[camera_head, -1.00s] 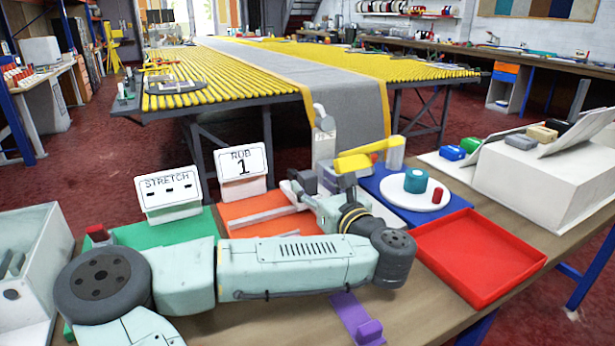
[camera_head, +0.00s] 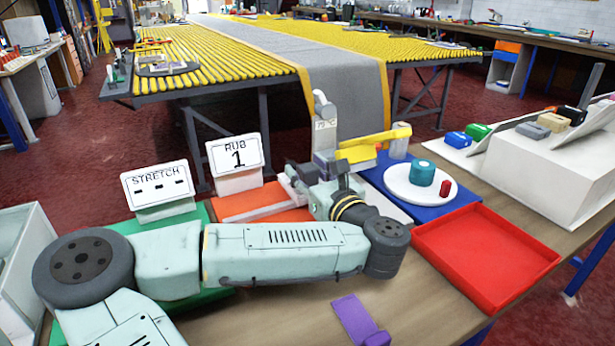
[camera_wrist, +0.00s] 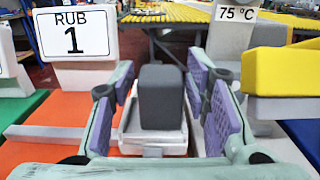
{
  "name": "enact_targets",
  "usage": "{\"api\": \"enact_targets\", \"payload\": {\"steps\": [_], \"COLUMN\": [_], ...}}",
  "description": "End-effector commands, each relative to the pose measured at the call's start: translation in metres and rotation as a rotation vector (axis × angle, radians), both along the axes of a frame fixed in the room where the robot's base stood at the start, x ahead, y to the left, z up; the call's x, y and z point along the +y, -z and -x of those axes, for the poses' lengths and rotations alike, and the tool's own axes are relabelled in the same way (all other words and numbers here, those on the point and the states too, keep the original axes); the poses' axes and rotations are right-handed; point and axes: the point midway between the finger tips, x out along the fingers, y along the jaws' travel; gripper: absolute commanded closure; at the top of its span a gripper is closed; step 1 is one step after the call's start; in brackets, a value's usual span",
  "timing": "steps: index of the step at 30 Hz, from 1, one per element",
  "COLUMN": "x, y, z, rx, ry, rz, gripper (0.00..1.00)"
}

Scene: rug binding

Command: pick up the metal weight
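The metal weight appears to be a silvery block with a dark grey upright grip (camera_wrist: 161,98). It stands at the orange mat in the wrist view. My gripper (camera_wrist: 163,105) is open, with its purple-padded fingers on either side of the grey grip. A narrow gap shows at the left pad; contact at the right pad cannot be told. In the head view my gripper (camera_head: 318,178) is low over the mat's right part, and the weight is largely hidden there among the gripper parts.
The RUB 1 sign (camera_head: 236,154) and STRETCH sign (camera_head: 158,186) stand left of the gripper. A yellow-topped object (camera_head: 375,145) and a 75 °C post (camera_head: 325,137) are close by. A red tray (camera_head: 486,252) lies right, and a purple piece (camera_head: 357,318) lies in front.

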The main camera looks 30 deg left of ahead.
Motion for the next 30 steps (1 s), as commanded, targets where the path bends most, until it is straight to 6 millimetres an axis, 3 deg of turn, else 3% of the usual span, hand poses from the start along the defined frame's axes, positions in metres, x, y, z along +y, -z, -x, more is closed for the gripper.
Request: {"api": "enact_targets", "payload": {"steps": [18,30], "x": [0.0001,0.0001], "y": [0.0000,-0.0012], "z": [-0.0001,-0.0002], "rx": [0.000,-0.002], "ry": [0.000,0.000], "rz": [0.000,-0.001], "gripper": [1.00,1.00]}}
